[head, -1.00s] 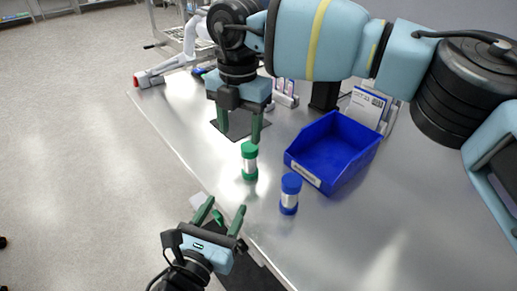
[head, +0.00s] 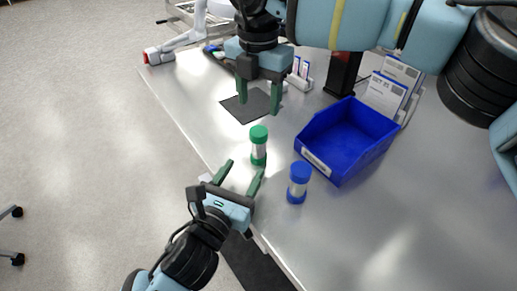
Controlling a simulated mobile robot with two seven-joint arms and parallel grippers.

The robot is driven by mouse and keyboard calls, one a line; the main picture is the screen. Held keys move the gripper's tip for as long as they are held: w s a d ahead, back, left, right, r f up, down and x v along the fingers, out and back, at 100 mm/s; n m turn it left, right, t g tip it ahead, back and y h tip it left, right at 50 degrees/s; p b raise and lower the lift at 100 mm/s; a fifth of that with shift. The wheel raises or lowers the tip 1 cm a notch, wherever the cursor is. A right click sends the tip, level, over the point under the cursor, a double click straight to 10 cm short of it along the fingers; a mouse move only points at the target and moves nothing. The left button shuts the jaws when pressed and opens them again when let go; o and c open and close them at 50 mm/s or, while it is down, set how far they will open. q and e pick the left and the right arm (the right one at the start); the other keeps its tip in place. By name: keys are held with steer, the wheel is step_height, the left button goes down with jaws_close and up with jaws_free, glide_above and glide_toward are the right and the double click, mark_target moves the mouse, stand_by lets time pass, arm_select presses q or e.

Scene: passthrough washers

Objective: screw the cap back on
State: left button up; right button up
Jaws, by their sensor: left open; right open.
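A small clear vial with a green cap and green base (head: 258,147) stands upright on the metal table. A similar vial with a blue cap and blue base (head: 298,184) stands upright to its right and nearer. Both caps appear seated on top. My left gripper (head: 241,171) is open and empty, low at the table's front edge, its fingers pointing toward the green vial and apart from it. My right gripper (head: 259,103) is open and empty, pointing down above and behind the green vial.
A blue open bin (head: 347,138) with a label stands right of the vials, seemingly empty. A dark square mat (head: 245,106) lies behind the green vial. White boxes in a holder (head: 388,95) stand behind the bin. The right foreground of the table is clear.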

mark_target(256, 150)
arm_select(q)
steer(key=x, duration=0.9)
steer(key=shift+w, duration=0.15)
jaws_close()
